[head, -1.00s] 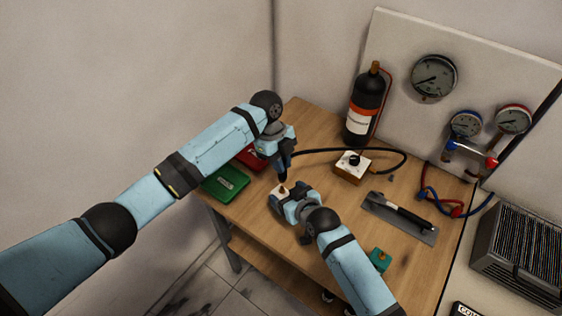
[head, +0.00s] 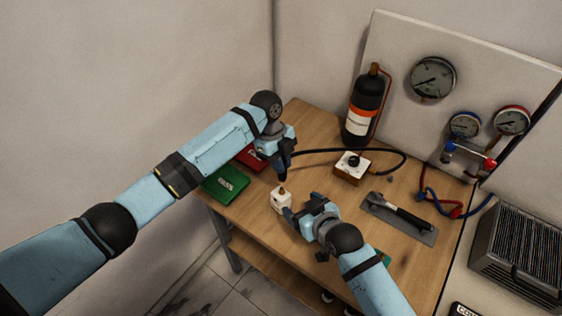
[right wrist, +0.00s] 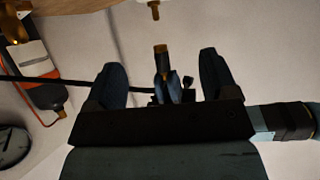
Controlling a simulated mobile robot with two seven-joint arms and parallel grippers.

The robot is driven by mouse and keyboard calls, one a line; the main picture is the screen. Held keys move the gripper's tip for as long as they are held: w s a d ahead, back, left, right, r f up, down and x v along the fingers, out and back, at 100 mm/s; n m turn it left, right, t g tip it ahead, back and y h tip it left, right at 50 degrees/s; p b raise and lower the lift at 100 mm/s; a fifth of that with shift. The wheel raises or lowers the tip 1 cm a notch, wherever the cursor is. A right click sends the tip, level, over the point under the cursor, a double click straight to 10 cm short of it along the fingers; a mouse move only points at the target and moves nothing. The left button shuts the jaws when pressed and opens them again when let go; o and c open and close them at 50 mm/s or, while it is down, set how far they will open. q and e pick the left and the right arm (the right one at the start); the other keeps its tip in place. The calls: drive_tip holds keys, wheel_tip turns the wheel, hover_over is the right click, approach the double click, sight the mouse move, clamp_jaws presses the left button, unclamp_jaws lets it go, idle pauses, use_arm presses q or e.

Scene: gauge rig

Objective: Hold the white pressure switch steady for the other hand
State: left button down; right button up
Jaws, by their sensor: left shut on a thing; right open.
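The white pressure switch (head: 281,203), a small white block with a brass stub on top, is upright near the table's left edge in the head view. Its lower end and stub show at the top of the right wrist view (right wrist: 154,6). My right gripper (head: 302,206) is open and empty, just right of the switch and apart from it. My left gripper (head: 284,174) points down above the switch. It is shut on a small brass-ended piece (right wrist: 161,50), seen between the right fingers in the wrist view. Whether the switch rests on the table is hard to tell.
Green (head: 226,182) and red (head: 250,157) boxes lie near the left arm. A white-topped box with a black knob (head: 352,164), a black bottle (head: 367,108) with hose, and a black-handled tool (head: 398,217) occupy the table (head: 320,182). A gauge panel (head: 465,70) stands behind.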

use_arm(q)
wheel_tip(320, 180, up, 3)
drive_tip(key=shift+f+p, duration=0.2)
drive_tip(key=shift+p, duration=0.8)
drive_tip(key=shift+r+p, duration=0.35)
drive_tip(key=shift+f, duration=0.1)
use_arm(e)
wheel_tip(320, 180, up, 7)
drive_tip(key=shift+f, duration=0.2)
